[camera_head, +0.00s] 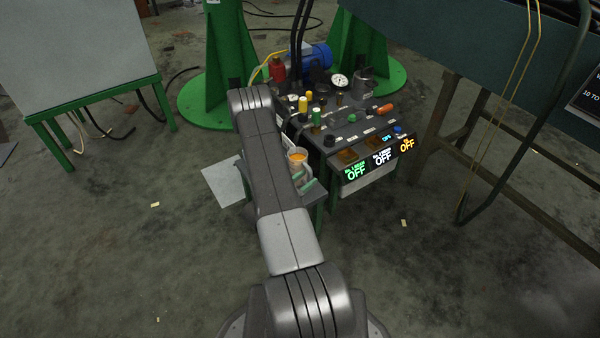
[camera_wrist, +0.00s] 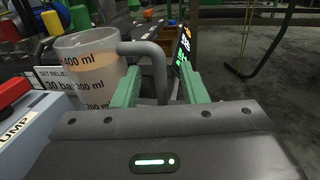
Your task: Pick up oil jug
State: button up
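The oil jug (camera_wrist: 92,68) is a clear measuring jug with ml marks and a grey handle (camera_wrist: 150,52). It stands upright at the left in the wrist view. In the head view the jug (camera_head: 298,155) shows orange liquid at its top, beside the control panel and partly behind my arm. My gripper (camera_wrist: 163,82) has green fingers spread apart. The jug's handle comes down between them, with gaps visible on both sides. In the head view my gripper (camera_head: 309,186) is partly hidden by my arm, just in front of the jug.
A control unit (camera_head: 355,140) with knobs, a gauge and lit OFF displays stands right of the jug. Green stands (camera_head: 212,60) rise behind.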

jog(key=b+x, duration=0.1)
jog(key=x, duration=0.3)
jog(key=shift+w+d, duration=0.15)
jog(key=shift+w, duration=0.05)
jog(key=shift+r, duration=0.1)
grip_shut()
